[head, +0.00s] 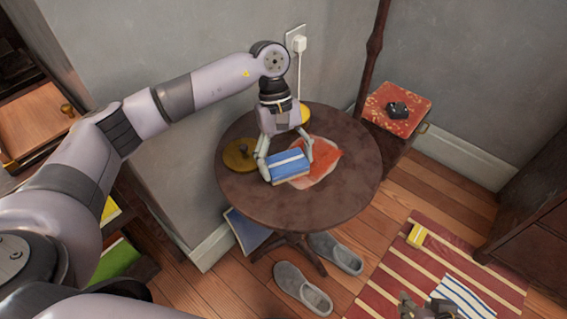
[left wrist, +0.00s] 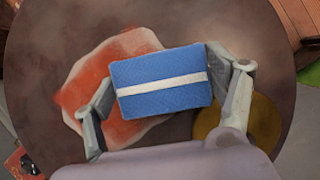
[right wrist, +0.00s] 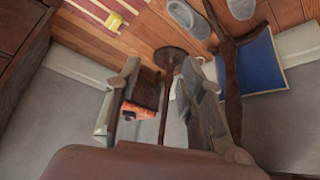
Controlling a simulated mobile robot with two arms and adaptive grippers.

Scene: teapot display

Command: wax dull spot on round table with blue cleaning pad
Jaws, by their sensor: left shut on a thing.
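The round table (head: 345,195) has a dark brown top. A reddish-orange patch with pale edges (head: 325,155) lies on it; it also shows in the left wrist view (left wrist: 85,90). I cannot tell whether this is the dull spot. The blue cleaning pad (head: 287,168) has a white stripe and covers part of the patch. My left gripper (head: 287,168) is shut on the pad, with one finger at each end, seen also in the left wrist view (left wrist: 160,85). My right gripper (right wrist: 160,70) is open and empty, away from the table; its tip shows at the head view's bottom edge (head: 428,306).
A small red-topped stand (head: 385,122) is behind right.

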